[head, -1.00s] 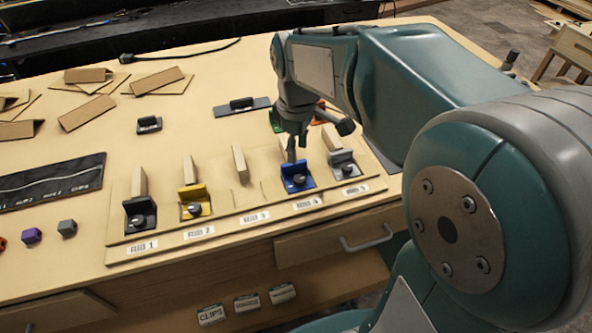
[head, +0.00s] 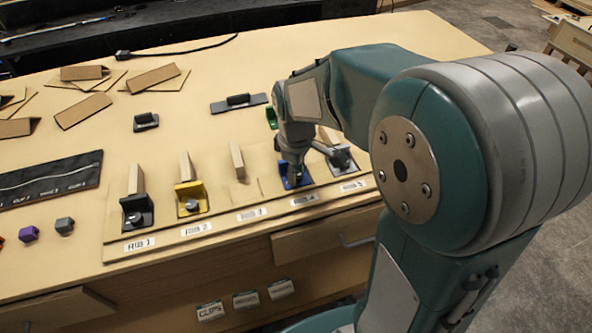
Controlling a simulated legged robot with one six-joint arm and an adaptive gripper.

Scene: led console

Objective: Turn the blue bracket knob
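The blue bracket (head: 304,181) sits on the wooden board at the label Rib 4, between the empty Rib 3 post and the grey bracket. My gripper (head: 293,178) is directly over it, pointing down, and covers most of it, including the knob. I cannot tell whether the fingers touch the knob or whether they are open or shut.
On the board, a black bracket (head: 136,212) stands at Rib 1, a yellow bracket (head: 190,198) at Rib 2 and a grey bracket (head: 343,160) at Rib 5, close to my gripper's right. A bare wooden post (head: 237,160) stands at Rib 3. A green piece (head: 271,117) lies behind my gripper.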

